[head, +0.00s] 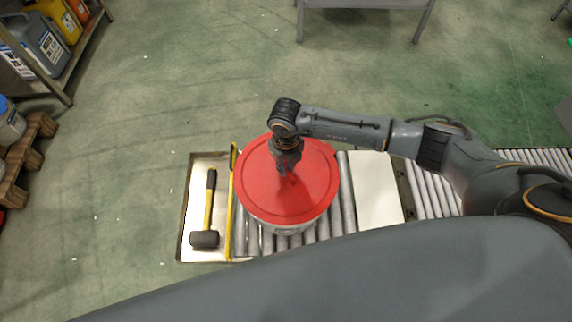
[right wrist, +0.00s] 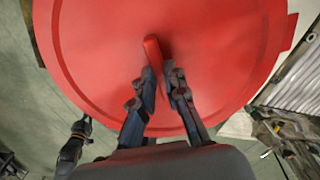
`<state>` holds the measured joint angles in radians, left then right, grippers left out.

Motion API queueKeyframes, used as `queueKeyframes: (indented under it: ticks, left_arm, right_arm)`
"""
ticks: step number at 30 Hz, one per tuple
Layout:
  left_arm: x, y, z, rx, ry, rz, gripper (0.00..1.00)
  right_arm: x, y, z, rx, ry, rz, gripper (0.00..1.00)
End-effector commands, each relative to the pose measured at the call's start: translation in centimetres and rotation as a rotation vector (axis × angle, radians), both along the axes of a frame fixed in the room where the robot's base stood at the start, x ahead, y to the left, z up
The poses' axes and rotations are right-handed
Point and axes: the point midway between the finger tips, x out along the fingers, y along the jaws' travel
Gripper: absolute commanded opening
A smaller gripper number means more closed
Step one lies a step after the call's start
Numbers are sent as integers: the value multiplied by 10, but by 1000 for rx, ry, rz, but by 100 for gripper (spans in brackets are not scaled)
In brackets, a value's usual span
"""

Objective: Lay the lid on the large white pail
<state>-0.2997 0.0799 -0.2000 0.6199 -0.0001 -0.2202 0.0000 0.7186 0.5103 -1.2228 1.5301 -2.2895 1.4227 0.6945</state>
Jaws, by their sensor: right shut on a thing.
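The red round lid (head: 308,200) lies level over the large white pail (head: 290,230), and only a strip of the pail's wall shows below the lid's near edge. I cannot tell whether the lid touches the rim all round. My right gripper (head: 287,172) reaches down to the lid's middle. In the right wrist view the lid (right wrist: 225,45) fills most of the picture. There my right gripper (right wrist: 162,75) is shut on the lid's raised red handle (right wrist: 153,52).
The pail stands on a roller conveyor (head: 348,205). A white panel (head: 375,190) lies right of it. A mallet (head: 205,238) lies in a shallow tray (head: 187,225) at the left, beside a yellow bar (head: 231,215). Shelves with jugs (head: 45,45) stand far left.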

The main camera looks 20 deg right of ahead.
Motion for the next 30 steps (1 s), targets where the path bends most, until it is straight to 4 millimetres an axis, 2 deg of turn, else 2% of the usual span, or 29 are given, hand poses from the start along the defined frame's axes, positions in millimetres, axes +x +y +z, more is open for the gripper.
queueKeyframes:
  ticks: [10, 11, 12, 15, 21, 24, 30]
  left_arm:
    - [0, 0, -2, 0, 0, -1, 0]
    - [0, 0, -2, 0, 0, -1, 0]
    - [0, 0, -2, 0, 0, -1, 0]
    - [0, 0, -2, 0, 0, -1, 0]
    - [0, 0, -2, 0, 0, -1, 0]
    - [0, 0, -2, 0, 0, -1, 0]
    - [0, 0, -2, 0, 0, 0, 0]
  right_arm:
    - [0, 0, -2, 0, -1, 0, 0]
    - [0, 0, -2, 0, -1, 0, 15]
    - [0, 0, -2, 0, -1, 0, 23]
    - [0, 0, -2, 0, -1, 0, 39]
    - [0, 0, -2, 0, 0, 0, 39]
    - [0, 0, -3, 0, 0, 0, 59]
    - [0, 0, -3, 0, 0, 0, 62]
